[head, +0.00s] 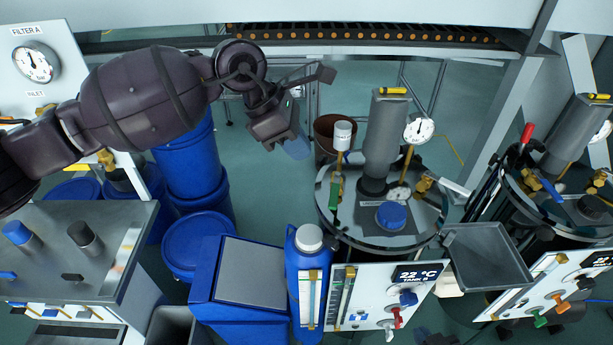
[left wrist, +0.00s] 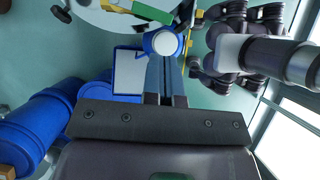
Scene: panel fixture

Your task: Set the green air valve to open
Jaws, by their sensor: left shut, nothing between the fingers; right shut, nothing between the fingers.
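The green air valve handle (head: 335,193) is on the lid of tank B, at the lid's left side, below a white cylindrical fitting (head: 342,135) on a brass stem. In the head view the handle looks roughly in line with the stem. In the left wrist view a green handle (left wrist: 150,11) shows at the top edge, over the pale lid. My left gripper (head: 297,149) is shut and empty, above and left of the valve in the picture, apart from it. Its closed fingers also show in the left wrist view (left wrist: 167,85). My right gripper is not in view.
The lid also carries a grey cylinder (head: 387,135), a gauge (head: 419,129) and a blue cap (head: 392,216). Tank B's panel (head: 362,297) is in front. A second tank (head: 560,195) stands right.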

